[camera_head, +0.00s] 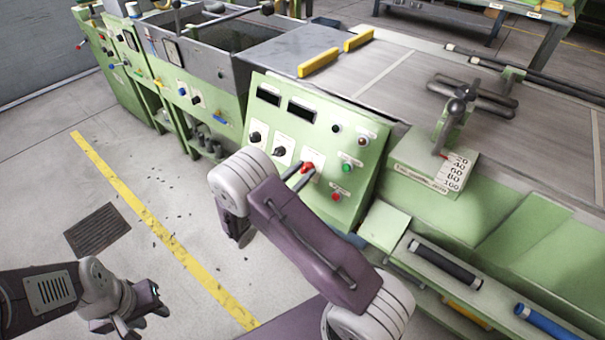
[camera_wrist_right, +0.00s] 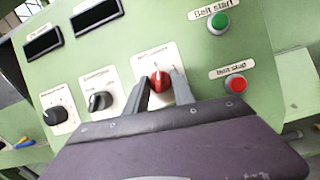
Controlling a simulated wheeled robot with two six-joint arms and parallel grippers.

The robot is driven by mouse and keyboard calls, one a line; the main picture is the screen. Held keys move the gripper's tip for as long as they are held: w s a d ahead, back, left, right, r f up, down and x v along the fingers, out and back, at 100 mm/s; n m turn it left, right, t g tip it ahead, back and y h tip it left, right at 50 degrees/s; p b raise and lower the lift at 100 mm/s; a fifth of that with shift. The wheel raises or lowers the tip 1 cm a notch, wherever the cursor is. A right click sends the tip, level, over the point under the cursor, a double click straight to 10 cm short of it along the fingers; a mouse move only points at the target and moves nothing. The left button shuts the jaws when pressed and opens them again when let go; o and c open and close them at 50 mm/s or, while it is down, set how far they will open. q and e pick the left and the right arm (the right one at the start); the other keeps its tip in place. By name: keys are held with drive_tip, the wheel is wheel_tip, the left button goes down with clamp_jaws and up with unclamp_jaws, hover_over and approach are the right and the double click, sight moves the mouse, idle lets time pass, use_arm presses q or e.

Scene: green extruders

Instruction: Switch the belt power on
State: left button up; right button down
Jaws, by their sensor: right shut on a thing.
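The red rotary knob (camera_wrist_right: 158,83) sits on a white plate on the green control panel (camera_head: 292,140); its small label is too blurred to read. My right gripper (camera_wrist_right: 160,78) has one finger on each side of this knob and is shut on it. In the head view the red knob (camera_head: 308,168) shows at the tips of the right fingers. A green "Belt start" button (camera_wrist_right: 217,22) and a red stop button (camera_wrist_right: 236,84) are right of the knob. My left gripper (camera_head: 148,298) hangs over the floor at lower left, away from the panel; its jaw opening is unclear.
Two black knobs (camera_wrist_right: 57,115) (camera_wrist_right: 100,101) on white plates and two dark displays (camera_wrist_right: 96,15) are on the same panel. A belt table (camera_head: 390,75) with yellow bars (camera_head: 318,62) lies behind. A lever unit (camera_head: 452,120) stands at right. The floor at left is free.

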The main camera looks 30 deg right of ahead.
drive_tip(key=m+g, duration=0.1)
drive_tip(key=m, duration=0.2)
drive_tip(key=m+g+b, duration=0.1)
drive_tip(key=m, duration=0.1)
drive_tip(key=shift+w+m+g+h, duration=0.15)
drive_tip(key=shift+m+g+h, duration=0.15)
drive_tip(key=shift+m+g, duration=0.1)
drive_tip(key=shift+a+m+g, duration=0.1)
drive_tip(key=shift+m+g, duration=0.9)
drive_tip(key=shift+m, duration=1.4)
drive_tip(key=shift+w+m, duration=0.1)
drive_tip(key=shift+m, duration=0.2)
drive_tip(key=c, duration=1.1)
unclamp_jaws()
drive_tip(key=shift+r, duration=0.1)
drive_tip(key=a, duration=0.3)
drive_tip(key=a+p, duration=0.1)
drive_tip(key=a, duration=0.2)
drive_tip(key=s+a, duration=0.1)
drive_tip(key=a, duration=0.2)
drive_tip(key=shift+s+r, duration=0.1)
drive_tip(key=shift+r, duration=0.2)
